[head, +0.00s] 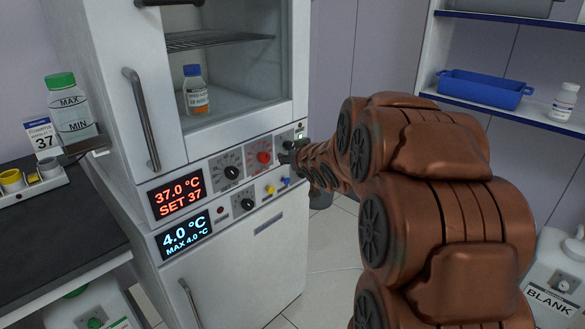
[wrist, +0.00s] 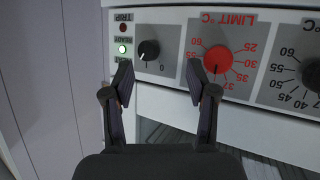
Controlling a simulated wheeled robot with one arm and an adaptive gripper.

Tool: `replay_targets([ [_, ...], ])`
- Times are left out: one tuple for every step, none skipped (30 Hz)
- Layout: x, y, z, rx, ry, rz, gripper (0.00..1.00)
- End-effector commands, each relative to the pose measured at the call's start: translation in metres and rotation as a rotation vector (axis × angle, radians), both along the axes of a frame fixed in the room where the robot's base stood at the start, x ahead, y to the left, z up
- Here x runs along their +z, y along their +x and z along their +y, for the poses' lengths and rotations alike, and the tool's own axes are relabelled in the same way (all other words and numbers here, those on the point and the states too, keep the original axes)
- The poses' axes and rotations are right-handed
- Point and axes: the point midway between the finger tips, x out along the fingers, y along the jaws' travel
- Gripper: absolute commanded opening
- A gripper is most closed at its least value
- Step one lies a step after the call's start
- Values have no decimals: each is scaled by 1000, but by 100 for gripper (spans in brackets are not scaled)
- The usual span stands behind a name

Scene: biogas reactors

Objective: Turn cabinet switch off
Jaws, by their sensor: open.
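The cabinet (head: 215,140) is a white two-door unit with a control panel. In the wrist view, where the lettering is upside down, its small black rotary switch (wrist: 148,50) sits beside two lamps. The switch's white mark points to lower left, away from the "0" at its lower right. My gripper (wrist: 160,80) is open and empty in front of the panel, with the switch seen above and between its fingertips, left of centre. I see no contact. In the head view my gripper (head: 287,157) is small beside the panel's right end, and the switch cannot be made out.
The green READY lamp (wrist: 122,48) is lit; the TRIP lamp (wrist: 123,27) is dark red. A red LIMIT dial (wrist: 217,60) sits close by the right finger. Displays (head: 178,196) read 37.0 and 4.0 °C. A shelf with a blue tray (head: 484,88) stands at right.

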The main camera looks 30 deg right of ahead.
Motion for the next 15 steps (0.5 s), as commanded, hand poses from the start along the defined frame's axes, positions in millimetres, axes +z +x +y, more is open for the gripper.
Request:
replay_targets([
  [-20, 9, -12, 15, 1, -53, 58],
  [-20, 15, -15, 31, 0, -92, 58],
  [-22, 21, -21, 51, -2, -141, 58],
  [-23, 26, -24, 68, -2, -177, 58],
  [-25, 29, -28, 85, -1, -214, 58],
  [-28, 33, -33, 108, 2, -259, 58],
  [-29, 36, -35, 127, 4, -295, 58],
  [-30, 37, -38, 145, 6, -331, 58],
  [-33, 39, -41, 170, 11, -374, 58],
  [-35, 39, -43, 191, 17, -409, 58],
  [-39, 39, -45, 209, 23, -438, 58],
  [-41, 38, -48, 237, 31, -482, 58],
  [-43, 37, -49, 257, 37, -512, 58],
  [-46, 35, -50, 276, 43, -542, 58],
  [-49, 32, -53, 302, 54, -582, 58],
])
